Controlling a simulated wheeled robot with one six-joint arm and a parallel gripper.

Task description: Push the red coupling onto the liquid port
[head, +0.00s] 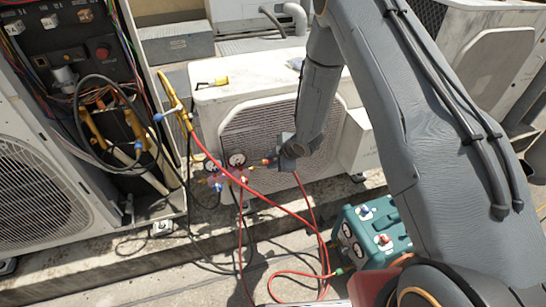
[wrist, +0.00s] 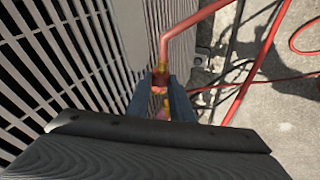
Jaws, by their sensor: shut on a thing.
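My gripper (head: 279,160) is in front of the grille of the middle condenser, just right of the gauge manifold. In the wrist view its two fingers (wrist: 161,100) are shut on the red coupling (wrist: 160,80), which has brass parts and a red hose (wrist: 205,17) rising from it to the right. In the head view the coupling (head: 267,162) shows as a small red and brass piece at the fingertips. I cannot pick out the liquid port for certain; the open unit at left holds copper and yellow pipework (head: 97,130).
The gauge manifold (head: 231,174) hangs before the middle condenser (head: 265,95). Red hoses (head: 290,212) and dark hoses loop over the ground. A teal machine (head: 372,232) stands at lower right. The open unit (head: 45,175) is at left, with a yellow-handled tool or valve (head: 175,100) near its edge.

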